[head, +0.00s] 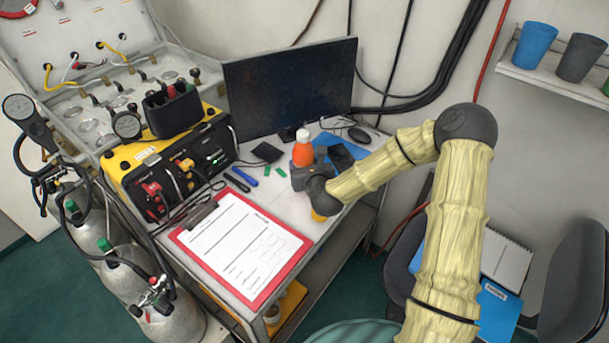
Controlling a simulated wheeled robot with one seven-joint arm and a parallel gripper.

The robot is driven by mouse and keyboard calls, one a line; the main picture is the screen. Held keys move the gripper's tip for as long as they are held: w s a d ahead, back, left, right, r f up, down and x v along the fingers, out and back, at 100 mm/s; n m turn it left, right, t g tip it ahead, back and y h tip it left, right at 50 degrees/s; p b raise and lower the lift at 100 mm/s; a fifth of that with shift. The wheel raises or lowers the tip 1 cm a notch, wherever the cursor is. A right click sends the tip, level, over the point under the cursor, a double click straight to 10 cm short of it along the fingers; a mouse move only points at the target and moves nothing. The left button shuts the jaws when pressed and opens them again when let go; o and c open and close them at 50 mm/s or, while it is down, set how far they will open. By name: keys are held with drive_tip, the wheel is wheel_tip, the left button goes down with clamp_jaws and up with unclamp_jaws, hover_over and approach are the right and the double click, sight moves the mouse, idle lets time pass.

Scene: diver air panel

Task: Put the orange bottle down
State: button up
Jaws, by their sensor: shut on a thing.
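The orange bottle (302,151) with a white cap stands upright at the back of the desk, in front of the monitor. My gripper (303,174) is at its lower front side, at the end of my yellow-sleeved arm. The gripper is shut on the orange bottle. Its fingers and the bottle's base are mostly hidden, so I cannot tell whether the bottle touches the desk top (268,196).
A red clipboard (246,251) with papers lies at the desk's front. A yellow panel box (170,165) is on the left, the black monitor (291,86) behind.

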drive_tip(key=shift+d, duration=0.2)
wheel_tip(320, 180, down, 4)
drive_tip(key=shift+a+r, duration=0.1)
drive_tip(key=shift+r, duration=0.1)
drive_tip(key=shift+s+a, duration=0.1)
drive_tip(key=shift+f, duration=0.15)
drive_tip(key=o, duration=1.4)
drive_tip(key=shift+c, duration=0.2)
